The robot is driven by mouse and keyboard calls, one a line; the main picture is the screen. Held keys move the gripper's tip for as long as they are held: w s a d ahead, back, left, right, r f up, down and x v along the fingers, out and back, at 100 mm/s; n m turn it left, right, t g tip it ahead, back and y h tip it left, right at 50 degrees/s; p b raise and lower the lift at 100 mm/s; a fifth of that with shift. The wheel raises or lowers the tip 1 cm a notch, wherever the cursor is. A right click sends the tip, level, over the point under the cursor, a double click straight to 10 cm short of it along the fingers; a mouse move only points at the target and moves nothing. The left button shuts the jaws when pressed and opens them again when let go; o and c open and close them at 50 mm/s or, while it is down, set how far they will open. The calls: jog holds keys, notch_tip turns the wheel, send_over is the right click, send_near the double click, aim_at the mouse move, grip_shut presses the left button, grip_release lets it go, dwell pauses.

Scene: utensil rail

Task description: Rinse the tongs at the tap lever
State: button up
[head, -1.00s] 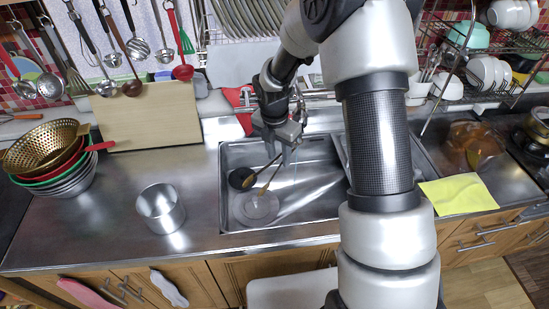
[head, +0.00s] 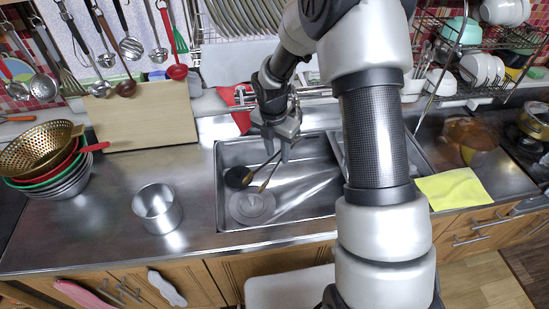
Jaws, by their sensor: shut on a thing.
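My gripper (head: 277,147) hangs over the back of the sink (head: 312,201), fingers pointing down. It is shut on the tongs (head: 267,179), whose two thin brownish arms slant down and left into the basin. A dark round end (head: 238,177) shows at the left arm. A grey round disc (head: 252,207) lies on the sink floor just below the tongs. Silver tap pipework (head: 316,93) shows behind my gripper at the sink's back edge. I cannot make out the tap lever there; my gripper and arm hide part of that area.
A metal pot (head: 157,208) stands left of the sink, stacked bowls (head: 47,160) farther left. A cutting board (head: 138,118) leans at the back under hanging utensils. A red cloth (head: 241,112) hangs behind the sink. A yellow cloth (head: 451,187) lies right. My arm blocks the sink's right part.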

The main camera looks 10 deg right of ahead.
jog(key=shift+s+d, duration=0.2)
jog(key=shift+d, duration=0.1)
jog(key=shift+w+a, duration=0.1)
jog(key=shift+a, duration=0.1)
jog(key=shift+w+a, duration=0.25)
jog(key=shift+a, duration=0.05)
jog(key=shift+d, duration=0.1)
jog(key=shift+s+d, duration=0.35)
jog(key=shift+d, duration=0.05)
dwell(0.4)
